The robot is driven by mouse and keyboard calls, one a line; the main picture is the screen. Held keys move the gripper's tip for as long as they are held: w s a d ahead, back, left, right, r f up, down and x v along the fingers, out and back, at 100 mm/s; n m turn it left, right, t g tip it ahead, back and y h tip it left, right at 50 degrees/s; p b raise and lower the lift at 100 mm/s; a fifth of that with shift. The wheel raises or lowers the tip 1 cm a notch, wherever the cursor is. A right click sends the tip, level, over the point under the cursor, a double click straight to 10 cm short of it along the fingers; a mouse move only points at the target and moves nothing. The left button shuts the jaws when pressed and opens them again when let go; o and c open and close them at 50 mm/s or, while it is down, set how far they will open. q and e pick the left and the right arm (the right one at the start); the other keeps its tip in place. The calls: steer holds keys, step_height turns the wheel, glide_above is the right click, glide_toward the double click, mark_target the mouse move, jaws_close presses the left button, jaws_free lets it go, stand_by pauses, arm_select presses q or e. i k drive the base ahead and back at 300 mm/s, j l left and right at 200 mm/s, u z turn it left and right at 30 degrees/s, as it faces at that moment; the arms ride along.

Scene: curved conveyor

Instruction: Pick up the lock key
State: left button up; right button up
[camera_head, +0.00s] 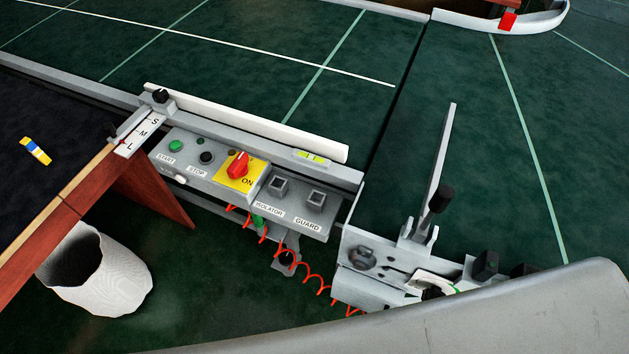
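A small green piece (258,221) hangs below the control panel beside a red coiled cord (318,284); it may be the lock key, but it is too small to tell. The grey panel (228,190) carries a red switch (238,165) on a yellow plate marked ON. To its right are two square sockets, the isolator socket (278,186) and the guard socket (315,199). I cannot make out a key in either. Neither of my grippers shows in this view.
A metal bracket assembly (385,270) with black knobs is right of the panel. A large grey surface crosses the lower right.

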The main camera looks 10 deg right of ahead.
mark_target(33, 147)
steer(key=u, duration=1.35)
